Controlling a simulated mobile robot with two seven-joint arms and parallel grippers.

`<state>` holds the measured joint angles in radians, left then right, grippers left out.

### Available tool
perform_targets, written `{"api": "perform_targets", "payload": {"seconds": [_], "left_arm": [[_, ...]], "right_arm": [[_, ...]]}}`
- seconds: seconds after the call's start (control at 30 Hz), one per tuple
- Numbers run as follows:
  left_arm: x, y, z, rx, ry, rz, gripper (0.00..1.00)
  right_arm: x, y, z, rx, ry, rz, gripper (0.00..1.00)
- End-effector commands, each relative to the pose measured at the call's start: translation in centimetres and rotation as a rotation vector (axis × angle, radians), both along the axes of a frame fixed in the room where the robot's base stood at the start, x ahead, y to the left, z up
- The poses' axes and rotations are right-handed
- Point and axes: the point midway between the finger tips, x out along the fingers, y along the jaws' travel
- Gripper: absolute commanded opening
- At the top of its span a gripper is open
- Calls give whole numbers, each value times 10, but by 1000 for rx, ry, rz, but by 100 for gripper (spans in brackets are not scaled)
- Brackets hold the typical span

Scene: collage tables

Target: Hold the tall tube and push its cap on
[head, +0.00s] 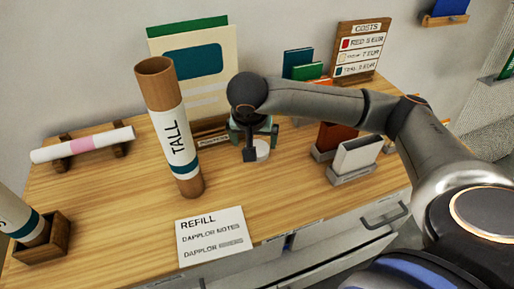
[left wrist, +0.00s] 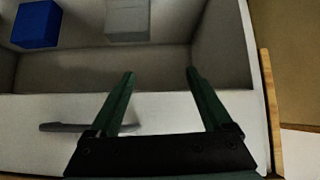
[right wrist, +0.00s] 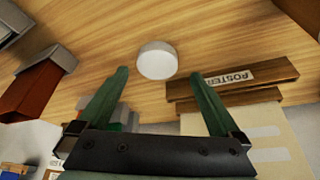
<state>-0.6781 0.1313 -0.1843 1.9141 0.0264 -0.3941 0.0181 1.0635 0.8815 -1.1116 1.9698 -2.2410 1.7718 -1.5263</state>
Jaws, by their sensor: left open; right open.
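The tall tube (head: 172,130) stands upright on the table, brown with a white label reading TALL and a teal band. Its top end looks open. A white round cap (head: 262,151) lies on the table to the right of the tube; it also shows in the right wrist view (right wrist: 157,60). My right gripper (head: 252,155) is open just over or beside the cap; in the right wrist view the cap sits just beyond and between the fingertips (right wrist: 158,72). My left gripper (left wrist: 160,72) is open and empty over a drawer, out of the head view.
A REFILL card (head: 211,236) lies at the front edge. A rolled poster (head: 82,144) rests on a wooden stand at left. Another tube sits in a wooden holder (head: 42,240). The drawer (left wrist: 100,75) holds a blue block (left wrist: 37,24) and a grey block (left wrist: 127,20).

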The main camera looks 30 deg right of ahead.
Motion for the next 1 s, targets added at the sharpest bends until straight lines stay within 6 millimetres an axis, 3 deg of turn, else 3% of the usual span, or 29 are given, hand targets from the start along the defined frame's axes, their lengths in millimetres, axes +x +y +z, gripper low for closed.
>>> {"api": "perform_targets", "payload": {"seconds": [0.23, 0.6, 0.97, 1.0], "left_arm": [[0, 0, 2, 0, 1, 0, 83], [0, 0, 11, 0, 1, 0, 83], [-1, 0, 10, 0, 1, 0, 83], [-1, 0, 10, -1, 1, 1, 83]], "right_arm": [[1, -2, -3, 0, 2, -2, 100], [14, -18, -45, 1, 2, 0, 100], [15, -18, -46, 0, 0, 0, 100], [15, -18, -46, 0, 0, 0, 97]]}}
